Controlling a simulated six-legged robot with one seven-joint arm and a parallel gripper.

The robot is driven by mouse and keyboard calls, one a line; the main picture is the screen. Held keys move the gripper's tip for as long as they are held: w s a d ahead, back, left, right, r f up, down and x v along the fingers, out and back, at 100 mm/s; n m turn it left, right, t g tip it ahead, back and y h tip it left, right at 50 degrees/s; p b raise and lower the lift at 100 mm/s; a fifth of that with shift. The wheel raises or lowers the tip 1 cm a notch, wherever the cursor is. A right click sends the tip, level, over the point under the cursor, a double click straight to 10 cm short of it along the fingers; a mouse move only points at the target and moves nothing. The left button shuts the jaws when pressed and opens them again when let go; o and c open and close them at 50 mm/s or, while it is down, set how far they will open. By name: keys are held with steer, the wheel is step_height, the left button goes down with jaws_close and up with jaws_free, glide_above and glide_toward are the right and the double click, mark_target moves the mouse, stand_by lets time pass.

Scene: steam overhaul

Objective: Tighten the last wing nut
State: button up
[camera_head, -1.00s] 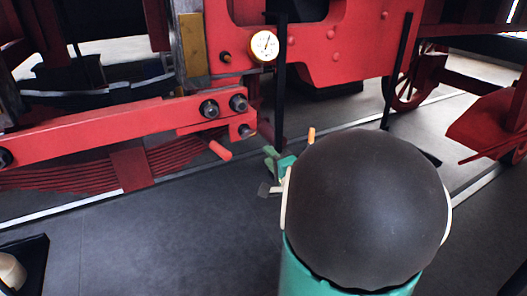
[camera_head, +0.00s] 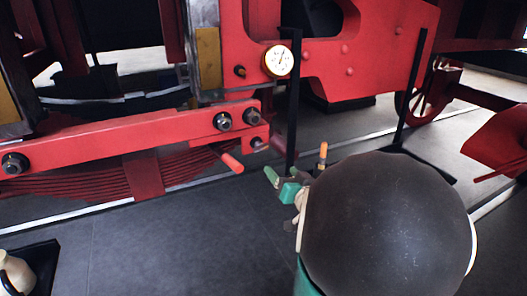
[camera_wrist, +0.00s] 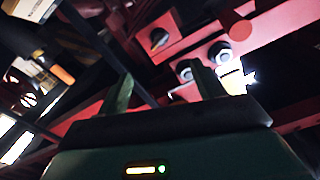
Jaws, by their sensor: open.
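My gripper (camera_wrist: 163,88) is open and empty in the wrist view, its two green fingers standing apart against the red machinery. In the head view it is small, beside my dark domed part, and sits below and right of the red beam's end, apart from it. Two dark round nuts (camera_head: 236,118) sit side by side near the beam's right end, with a smaller one below. Round nuts also show beyond the fingers in the wrist view (camera_wrist: 222,55). A bright pale shape (camera_wrist: 232,80) lies by the right finger. I cannot tell which part is the wing nut.
The red beam (camera_head: 100,143) runs above a stack of red leaf springs (camera_head: 90,183). A red-handled rod (camera_head: 230,162) juts out near the gripper. A white gauge (camera_head: 278,60) and black posts (camera_head: 414,90) stand behind. A black tray (camera_head: 42,262) is at lower left. Grey floor lies open in front.

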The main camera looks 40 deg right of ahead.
mark_target(262, 149)
steer(key=w+d+n, duration=0.1)
steer(key=w+n, duration=0.1)
steer(key=w, duration=0.2)
steer(key=w+d+n, duration=0.1)
steer(key=w+n, duration=0.1)
steer(key=w, duration=0.3)
steer(key=w+d+n, duration=0.2)
steer(key=w, duration=0.2)
steer(key=shift+w+n, duration=0.15)
steer(key=shift+n, duration=0.15)
steer(key=c, duration=1)
